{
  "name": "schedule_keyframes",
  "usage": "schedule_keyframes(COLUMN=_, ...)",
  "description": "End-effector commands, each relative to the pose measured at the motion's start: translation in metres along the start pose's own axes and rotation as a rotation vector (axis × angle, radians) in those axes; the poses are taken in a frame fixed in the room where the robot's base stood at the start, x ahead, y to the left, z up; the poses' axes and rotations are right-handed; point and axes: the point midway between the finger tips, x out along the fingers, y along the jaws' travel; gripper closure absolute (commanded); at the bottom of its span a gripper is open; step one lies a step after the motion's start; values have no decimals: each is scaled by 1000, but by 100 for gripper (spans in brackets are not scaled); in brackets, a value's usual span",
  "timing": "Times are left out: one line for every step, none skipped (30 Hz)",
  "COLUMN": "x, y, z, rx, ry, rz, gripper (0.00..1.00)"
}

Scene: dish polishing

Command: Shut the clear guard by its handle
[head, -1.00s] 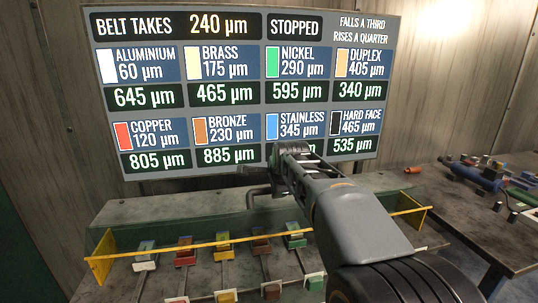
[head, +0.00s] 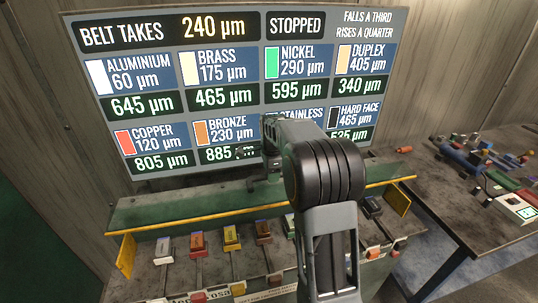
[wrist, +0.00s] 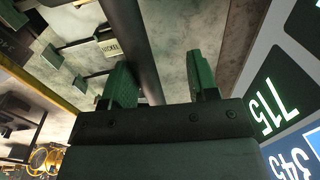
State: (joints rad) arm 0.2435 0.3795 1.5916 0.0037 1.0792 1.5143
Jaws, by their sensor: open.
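The guard shows in the head view as a yellow front bar (head: 215,215) between two yellow end plates, the left one (head: 126,256) and the right one (head: 397,203). Its clear panel is hard to make out, and I cannot pick out a separate handle. My gripper (head: 247,153) is up behind the bar, in front of the board's lower part, partly hidden by my arm. In the wrist view my gripper (wrist: 158,80) is open with two green fingers apart and nothing held between them. The yellow bar (wrist: 45,92) lies left of the fingers there.
Several coloured blocks on levers (head: 232,238) stand in a row below the bar. A lit board (head: 237,80) fills the back wall. A side table (head: 470,215) with small parts stands to the right. A dark rail (wrist: 132,45) passes by the left finger in the wrist view.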

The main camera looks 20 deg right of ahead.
Motion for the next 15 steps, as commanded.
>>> schedule_keyframes(x=-7, y=-4, z=0, rx=0, ry=-1, rz=22, gripper=52)
schedule_keyframes(x=-5, y=-5, z=-1, rx=1, ry=-1, rz=38, gripper=52)
schedule_keyframes(x=-4, y=-5, z=-2, rx=2, ry=-1, rz=59, gripper=52)
schedule_keyframes(x=-3, y=-6, z=-2, rx=3, ry=-1, rz=72, gripper=52)
schedule_keyframes(x=-2, y=-7, z=-3, rx=4, ry=-1, rz=85, gripper=52)
schedule_keyframes(x=0, y=-7, z=-3, rx=5, ry=-2, rz=102, gripper=52)
schedule_keyframes(x=1, y=-8, z=-4, rx=6, ry=-2, rz=112, gripper=52)
schedule_keyframes(x=2, y=-8, z=-4, rx=7, ry=-2, rz=121, gripper=52)
schedule_keyframes(x=3, y=-9, z=-5, rx=8, ry=-2, rz=133, gripper=52)
schedule_keyframes(x=4, y=-9, z=-6, rx=9, ry=-2, rz=141, gripper=52)
schedule_keyframes(x=5, y=-9, z=-6, rx=9, ry=-2, rz=148, gripper=52)
schedule_keyframes(x=6, y=-10, z=-6, rx=10, ry=-2, rz=155, gripper=52)
schedule_keyframes(x=6, y=-10, z=-7, rx=11, ry=-2, rz=159, gripper=52)
schedule_keyframes(x=7, y=-10, z=-7, rx=11, ry=-2, rz=163, gripper=52)
schedule_keyframes(x=8, y=-10, z=-8, rx=12, ry=-2, rz=167, gripper=52)
